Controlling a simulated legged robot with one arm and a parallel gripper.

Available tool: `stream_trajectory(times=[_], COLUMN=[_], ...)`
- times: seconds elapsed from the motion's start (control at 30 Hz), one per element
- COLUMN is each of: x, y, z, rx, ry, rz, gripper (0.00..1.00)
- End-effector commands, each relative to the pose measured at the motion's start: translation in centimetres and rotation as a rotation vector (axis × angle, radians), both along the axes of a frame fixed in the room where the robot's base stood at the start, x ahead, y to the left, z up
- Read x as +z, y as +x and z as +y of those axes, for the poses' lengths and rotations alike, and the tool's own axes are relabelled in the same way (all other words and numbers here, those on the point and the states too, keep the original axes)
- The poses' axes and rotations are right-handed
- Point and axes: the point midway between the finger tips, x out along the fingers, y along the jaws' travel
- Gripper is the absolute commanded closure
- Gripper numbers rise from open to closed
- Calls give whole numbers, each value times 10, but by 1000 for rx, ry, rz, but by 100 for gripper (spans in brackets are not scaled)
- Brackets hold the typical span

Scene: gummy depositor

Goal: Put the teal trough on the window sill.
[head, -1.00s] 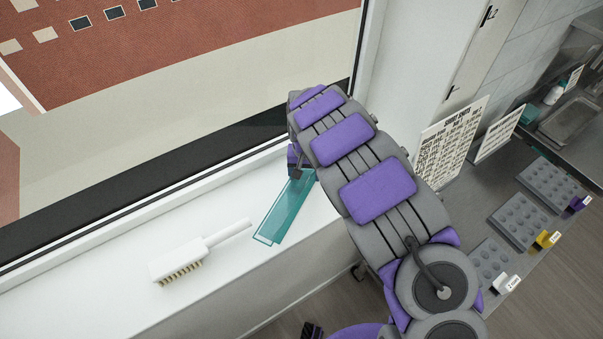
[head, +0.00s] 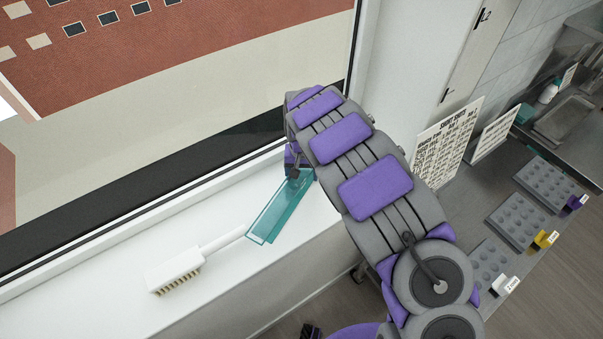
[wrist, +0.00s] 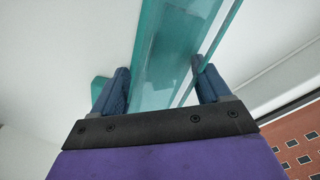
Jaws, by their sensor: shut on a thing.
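The teal trough (head: 274,216) is a long, see-through channel over the white window sill (head: 120,291) in the head view. Its near end lies close to the brush handle. I cannot tell whether its underside touches the sill. My gripper (wrist: 163,84) is shut on the trough, with a blue finger on each side of it in the wrist view. The trough (wrist: 165,55) runs up between the fingers there. In the head view my arm hides part of the gripper and the trough's far end.
A white brush (head: 177,272) with tan bristles lies on the sill left of the trough. The window frame runs along the sill's back. A counter at right holds grey moulds (head: 516,221) and sign boards (head: 447,138). The sill's front left is clear.

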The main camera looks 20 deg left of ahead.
Motion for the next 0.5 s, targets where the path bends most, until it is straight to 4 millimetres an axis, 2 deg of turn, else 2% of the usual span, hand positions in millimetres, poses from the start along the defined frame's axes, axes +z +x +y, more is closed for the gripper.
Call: stream_trajectory(times=[0.5], x=[1], y=[8], z=[-6], rx=[5], ry=[4], rz=[-7], gripper=[62])
